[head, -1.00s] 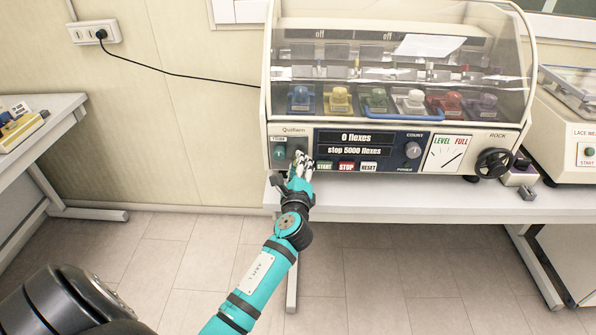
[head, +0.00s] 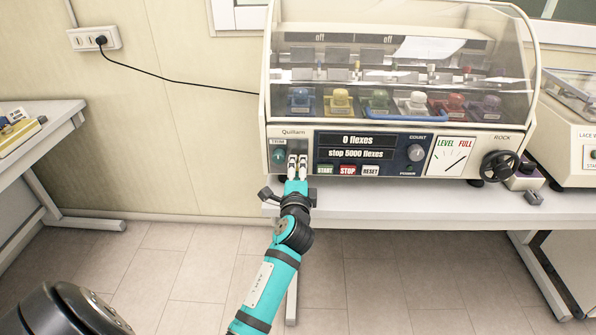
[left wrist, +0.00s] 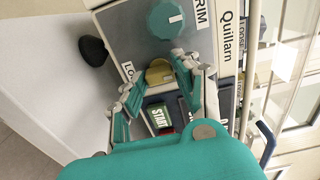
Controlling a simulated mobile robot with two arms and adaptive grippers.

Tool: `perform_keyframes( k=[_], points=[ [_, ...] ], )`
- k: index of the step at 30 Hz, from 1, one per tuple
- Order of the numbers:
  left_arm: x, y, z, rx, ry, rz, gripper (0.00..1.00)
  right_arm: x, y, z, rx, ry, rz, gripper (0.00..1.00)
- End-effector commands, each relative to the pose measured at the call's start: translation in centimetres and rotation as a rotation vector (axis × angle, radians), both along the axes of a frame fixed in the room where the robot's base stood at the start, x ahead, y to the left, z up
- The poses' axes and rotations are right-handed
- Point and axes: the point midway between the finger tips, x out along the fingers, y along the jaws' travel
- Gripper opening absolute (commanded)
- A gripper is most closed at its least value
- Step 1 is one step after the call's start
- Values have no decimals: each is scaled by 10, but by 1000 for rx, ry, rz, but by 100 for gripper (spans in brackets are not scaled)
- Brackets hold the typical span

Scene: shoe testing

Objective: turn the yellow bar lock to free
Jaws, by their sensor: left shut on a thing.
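The yellow bar lock (left wrist: 158,72) shows in the left wrist view as a small brass-yellow piece on the grey front panel, below the teal TRIM knob (left wrist: 165,18). My left gripper (left wrist: 152,85) has its fingers around the lock, one on each side, and is shut on it. A label beside the lock is partly covered, so its setting cannot be read. In the head view my left gripper (head: 298,160) is at the panel's left part, and its fingers hide the lock. My right gripper is not in view.
The Quillarn machine (head: 287,132) stands on a white table (head: 420,207), with coloured shoe pieces under its clear hood. The START button (head: 325,170), STOP button (head: 347,170) and RESET button (head: 370,170) are close right of my fingers. A black handwheel (head: 500,165) is farther right.

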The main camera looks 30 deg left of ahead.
Motion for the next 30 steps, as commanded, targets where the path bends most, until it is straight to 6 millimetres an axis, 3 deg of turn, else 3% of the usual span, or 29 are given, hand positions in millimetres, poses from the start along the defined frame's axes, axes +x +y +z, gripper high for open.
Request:
perform_keyframes(
  k=[14,15,16,25,30],
  points=[
    [0,0,-2,-15,-4,0,0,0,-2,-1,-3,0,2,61],
    [0,0,-2,-15,-3,0,36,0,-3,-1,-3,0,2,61],
    [0,0,-2,-14,-4,0,40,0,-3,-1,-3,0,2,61],
    [-2,-1,-1,-11,-5,0,40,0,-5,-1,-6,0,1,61],
    [-21,-12,-2,-12,-3,0,40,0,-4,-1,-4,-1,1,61]
  ],
)
